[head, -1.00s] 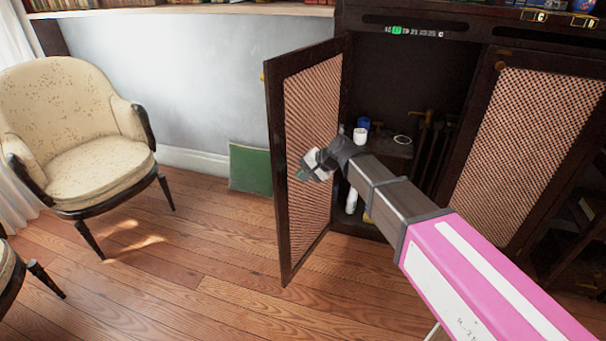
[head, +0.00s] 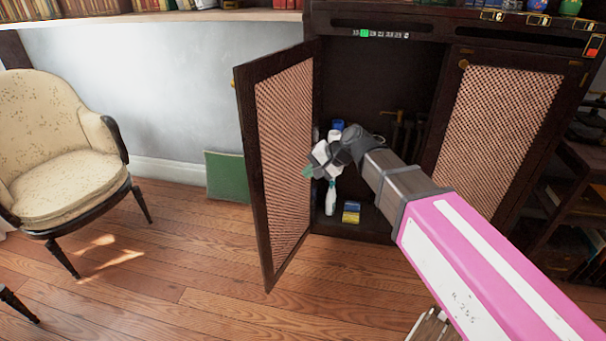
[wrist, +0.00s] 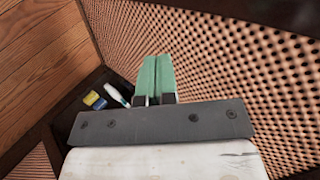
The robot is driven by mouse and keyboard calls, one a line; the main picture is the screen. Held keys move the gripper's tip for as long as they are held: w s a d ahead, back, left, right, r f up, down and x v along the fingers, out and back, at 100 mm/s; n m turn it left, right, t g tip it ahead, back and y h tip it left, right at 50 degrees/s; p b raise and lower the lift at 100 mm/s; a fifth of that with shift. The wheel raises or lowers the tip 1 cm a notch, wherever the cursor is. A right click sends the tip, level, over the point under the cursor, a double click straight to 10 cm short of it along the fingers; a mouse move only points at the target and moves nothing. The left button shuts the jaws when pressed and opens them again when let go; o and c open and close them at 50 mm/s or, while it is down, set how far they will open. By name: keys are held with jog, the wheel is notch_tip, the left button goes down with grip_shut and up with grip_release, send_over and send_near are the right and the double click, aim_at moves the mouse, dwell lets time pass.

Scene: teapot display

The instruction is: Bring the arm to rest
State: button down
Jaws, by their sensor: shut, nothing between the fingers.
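My gripper (head: 308,172) is at the end of my pink and grey arm, in front of the open cabinet in the head view. Its green fingers (wrist: 156,78) are together and hold nothing in the wrist view. The open left door (head: 283,150), dark wood with a woven panel, stands just left of my gripper. In the wrist view the woven panel (wrist: 215,60) fills the space behind the fingers. I cannot tell the exact gap between fingers and panel. My wrist hides part of the cabinet's inside.
The cabinet holds a white bottle (head: 330,198), a yellow and blue box (head: 351,212) and a blue-topped container (head: 337,125). A cream armchair (head: 65,150) stands at left, a green panel (head: 227,177) by the wall.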

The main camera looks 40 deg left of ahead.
jog(key=w+d+f+m+t+h, duration=0.1)
jog(key=w+d+f, duration=0.3)
jog(key=w+d, duration=0.5)
jog(key=w+d+f+m+t+h, duration=0.15)
jog(key=w+d+f, duration=0.25)
jog(key=w+d, duration=0.55)
jog(key=w+d+f+t+h, duration=0.15)
jog(key=w+d+f, duration=0.4)
jog(key=d, duration=0.65)
jog(key=d+f+m+h, duration=0.1)
jog(key=d+f, duration=0.1)
jog(key=d, duration=1.1)
jog(key=w+d+f+m+h, duration=0.1)
jog(key=d+f+h, duration=0.1)
jog(key=d, duration=1.1)
jog(key=d+f+m+h, duration=0.1)
jog(key=d+f, duration=0.3)
jog(key=d, duration=0.9)
jog(key=shift+w+f, duration=0.25)
